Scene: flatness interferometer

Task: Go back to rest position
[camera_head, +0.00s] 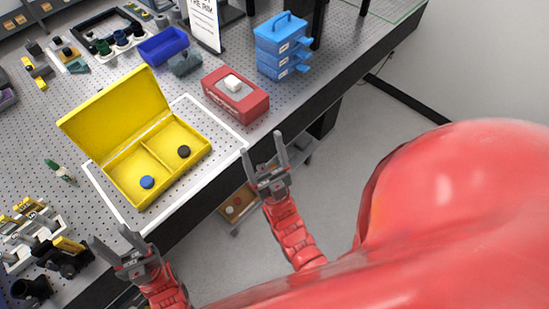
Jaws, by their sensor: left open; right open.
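My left gripper (119,245) is open and empty at the lower left, near the table's front edge and beside dark optical parts. My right gripper (263,153) is open and empty, just off the table's front edge, to the right of the yellow box. The yellow box (202,153) stands with its lid (117,113) raised on a white-outlined area of the table. A blue round piece (147,182) lies in its left compartment and a black round piece (184,151) in its right one.
Blue stacked drawers (281,45) stand further back. Optical parts (67,257) crowd the left front. A low cart (238,208) shows below the table edge. The floor (385,130) at right is clear.

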